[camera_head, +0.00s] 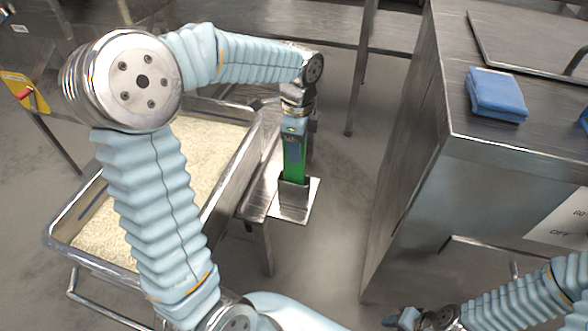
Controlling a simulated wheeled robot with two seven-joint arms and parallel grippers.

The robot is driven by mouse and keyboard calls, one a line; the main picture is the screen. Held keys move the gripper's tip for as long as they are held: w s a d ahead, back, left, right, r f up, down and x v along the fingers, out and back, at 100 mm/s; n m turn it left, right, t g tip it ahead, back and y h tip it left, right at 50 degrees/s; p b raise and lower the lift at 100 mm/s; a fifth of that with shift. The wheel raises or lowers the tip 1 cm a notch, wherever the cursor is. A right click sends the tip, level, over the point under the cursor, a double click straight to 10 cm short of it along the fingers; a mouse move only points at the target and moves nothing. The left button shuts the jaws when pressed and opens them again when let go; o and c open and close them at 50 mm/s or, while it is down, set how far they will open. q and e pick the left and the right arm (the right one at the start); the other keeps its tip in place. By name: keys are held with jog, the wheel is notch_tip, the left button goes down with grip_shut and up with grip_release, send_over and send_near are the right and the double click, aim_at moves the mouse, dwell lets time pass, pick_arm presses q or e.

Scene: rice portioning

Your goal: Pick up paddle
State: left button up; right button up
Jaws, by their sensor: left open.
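The green paddle (294,171) stands upright in a metal holder (293,201) beside the rice bin. Only its green upper part shows; the rest is hidden in the holder. My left gripper (294,150) points down at the top of the paddle, with its jaws open. A dark blue finger overlaps the green part in the picture; I cannot tell whether it touches it. My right gripper (398,319) is partly visible at the bottom edge, far from the paddle, and its jaws are not clear.
A metal bin (64,243) of rice (205,150) stands at the left, partly hidden by my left arm. A steel cabinet (410,170) stands at the right with a folded blue cloth (496,94) on top. Open floor lies between holder and cabinet.

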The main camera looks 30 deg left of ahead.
pick_arm(q)
jog(key=shift+f, duration=0.2)
grip_shut()
jog(key=shift+r, duration=0.15)
